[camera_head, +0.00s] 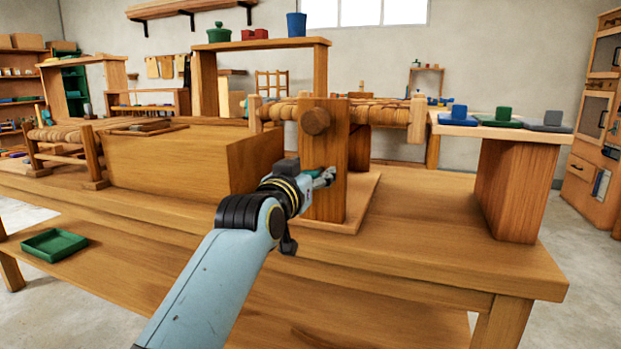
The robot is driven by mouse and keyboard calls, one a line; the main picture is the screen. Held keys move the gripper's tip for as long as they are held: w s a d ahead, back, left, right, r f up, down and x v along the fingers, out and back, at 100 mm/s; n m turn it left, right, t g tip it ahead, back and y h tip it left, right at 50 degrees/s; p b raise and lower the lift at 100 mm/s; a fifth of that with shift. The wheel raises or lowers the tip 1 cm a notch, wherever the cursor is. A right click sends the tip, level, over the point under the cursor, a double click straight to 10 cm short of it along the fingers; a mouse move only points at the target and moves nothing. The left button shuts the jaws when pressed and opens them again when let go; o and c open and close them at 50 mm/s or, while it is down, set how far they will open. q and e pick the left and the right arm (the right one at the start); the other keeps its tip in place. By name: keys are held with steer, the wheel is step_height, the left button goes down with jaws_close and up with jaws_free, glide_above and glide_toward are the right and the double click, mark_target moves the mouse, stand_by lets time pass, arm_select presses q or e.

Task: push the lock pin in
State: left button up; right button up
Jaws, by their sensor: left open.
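A round wooden knob, which looks like the lock pin (316,121), sticks out from the near face of an upright wooden post (331,150), near its top. How deep it sits in the post I cannot tell. My left gripper (326,176) is open, in front of the lower half of the post and below the knob. Its fingers point right; whether they touch the post is unclear. A seat frame with a woven bark seat (380,108) lies level behind the post. My right gripper is not in view.
A large wooden box (170,160) stands left of the post. At right, a small stand (520,185) carries blue, green and grey blocks. A shelf (262,45) with pots rises behind. The bench top (440,245) front right is clear.

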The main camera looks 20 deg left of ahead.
arm_select(q)
jaws_close()
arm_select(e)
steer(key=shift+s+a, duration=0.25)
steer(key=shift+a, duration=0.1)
arm_select(q)
steer(key=shift+w+r, duration=0.1)
steer(key=shift+w, duration=1.25)
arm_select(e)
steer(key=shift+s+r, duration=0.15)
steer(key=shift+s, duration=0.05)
arm_select(q)
steer(key=c, duration=0.5)
jaws_free()
steer(key=o, duration=0.5)
steer(key=shift+w, duration=0.1)
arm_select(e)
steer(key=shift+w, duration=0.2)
